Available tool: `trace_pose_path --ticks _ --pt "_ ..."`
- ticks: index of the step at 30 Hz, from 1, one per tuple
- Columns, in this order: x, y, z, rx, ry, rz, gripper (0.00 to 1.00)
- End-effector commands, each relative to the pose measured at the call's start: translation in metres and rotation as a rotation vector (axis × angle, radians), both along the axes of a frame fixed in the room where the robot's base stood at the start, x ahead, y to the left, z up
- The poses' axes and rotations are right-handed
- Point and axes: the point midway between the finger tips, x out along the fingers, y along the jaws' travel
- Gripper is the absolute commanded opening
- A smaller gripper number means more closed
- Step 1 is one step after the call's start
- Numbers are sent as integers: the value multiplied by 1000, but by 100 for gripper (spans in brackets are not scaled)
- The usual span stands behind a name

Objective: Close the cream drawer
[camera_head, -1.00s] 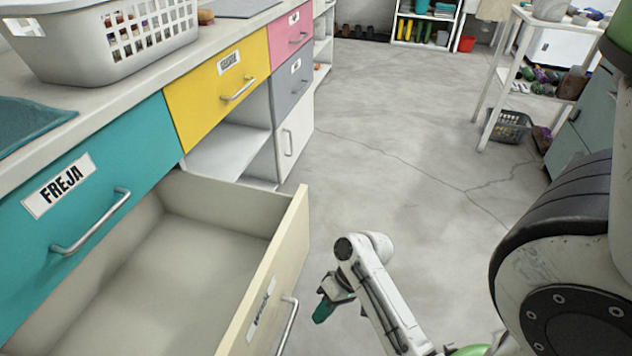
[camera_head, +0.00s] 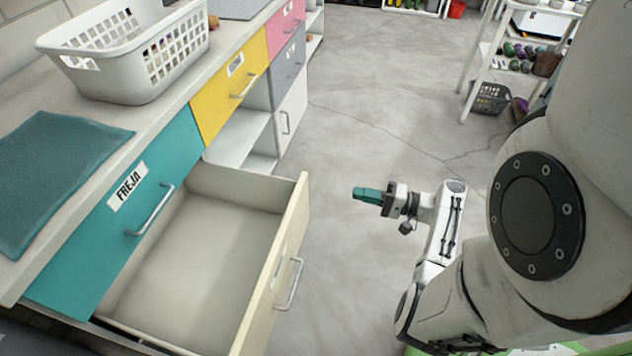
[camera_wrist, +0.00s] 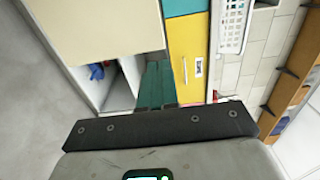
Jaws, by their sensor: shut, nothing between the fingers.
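The cream drawer (camera_head: 292,230) is pulled far out below the teal drawer (camera_head: 120,228) labelled FREJA. Its inside looks empty, and a metal bar handle (camera_head: 290,284) is on its front. In the wrist view the cream panel (camera_wrist: 95,28) fills the upper left. My gripper (camera_head: 357,193) has teal fingers, is shut and empty, and points left. In the head view it is to the right of the drawer front, with floor showing between them. The teal fingers also show in the wrist view (camera_wrist: 155,86).
A white basket (camera_head: 125,75) and a teal mat (camera_head: 60,165) are on the counter. Yellow (camera_head: 230,90), pink and grey drawers continue along the cabinet. A white rack (camera_head: 478,62) with a dark crate (camera_head: 490,97) stands far right. The floor (camera_head: 370,110) beyond my gripper is clear.

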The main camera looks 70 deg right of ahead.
Motion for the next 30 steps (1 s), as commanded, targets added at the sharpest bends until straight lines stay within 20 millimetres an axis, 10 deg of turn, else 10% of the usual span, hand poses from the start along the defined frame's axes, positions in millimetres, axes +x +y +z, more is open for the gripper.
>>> trace_pose_path --ticks 18,30 --pt "111 5 -1 1 3 4 0" --pt "130 5 -1 0 3 2 0"
